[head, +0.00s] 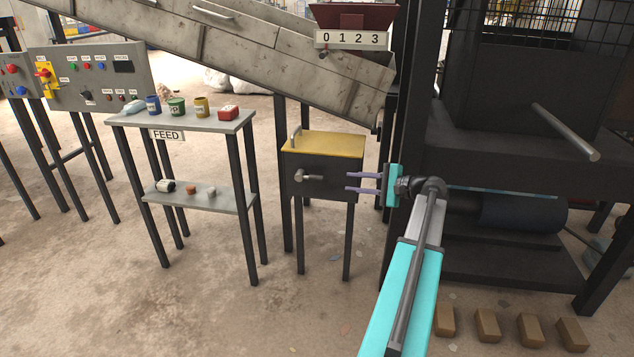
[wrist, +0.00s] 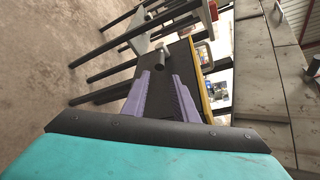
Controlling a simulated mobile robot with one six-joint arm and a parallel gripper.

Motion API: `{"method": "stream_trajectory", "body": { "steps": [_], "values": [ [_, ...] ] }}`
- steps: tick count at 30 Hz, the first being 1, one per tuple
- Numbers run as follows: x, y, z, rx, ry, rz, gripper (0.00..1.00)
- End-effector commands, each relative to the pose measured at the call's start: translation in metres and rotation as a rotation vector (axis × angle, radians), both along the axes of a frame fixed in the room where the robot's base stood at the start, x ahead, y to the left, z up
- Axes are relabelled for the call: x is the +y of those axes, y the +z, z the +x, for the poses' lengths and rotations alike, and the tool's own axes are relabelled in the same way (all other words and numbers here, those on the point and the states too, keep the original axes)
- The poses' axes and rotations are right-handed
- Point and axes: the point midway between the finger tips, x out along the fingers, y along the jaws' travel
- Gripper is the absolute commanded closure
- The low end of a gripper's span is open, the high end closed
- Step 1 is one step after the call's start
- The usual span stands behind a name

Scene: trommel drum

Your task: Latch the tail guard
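A dark box on legs (head: 340,183) with a yellow lid (head: 325,144) stands under the conveyor; I take it to be the tail guard, though no label shows. The lid lies over the top, with a grey bar handle (head: 296,137) at its left. A grey round-ended latch handle (head: 309,176) sticks out of the front face. It also shows in the wrist view (wrist: 161,57), beyond the fingertips. My gripper (head: 348,181) points left at the right part of the front face. Its two purple fingers are apart with nothing between them; they show in the wrist view too (wrist: 161,78).
The grey FEED table (head: 190,121) with several small containers stands left of the box. A sloping conveyor (head: 270,55) passes above. A dark machine frame (head: 405,130) stands close at the right, behind my arm. Open floor lies in front.

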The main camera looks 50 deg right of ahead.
Motion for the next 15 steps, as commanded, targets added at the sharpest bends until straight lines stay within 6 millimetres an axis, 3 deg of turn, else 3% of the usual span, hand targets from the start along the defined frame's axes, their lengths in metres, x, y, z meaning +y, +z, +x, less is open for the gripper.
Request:
{"method": "stream_trajectory", "body": {
  "steps": [8, 15],
  "values": [
    [0.005, -0.006, 0.021, 0.001, 0.002, -0.001, 0.74],
    [0.012, -0.014, 0.053, 0.0, 0.003, -0.001, 0.74]
  ]
}}
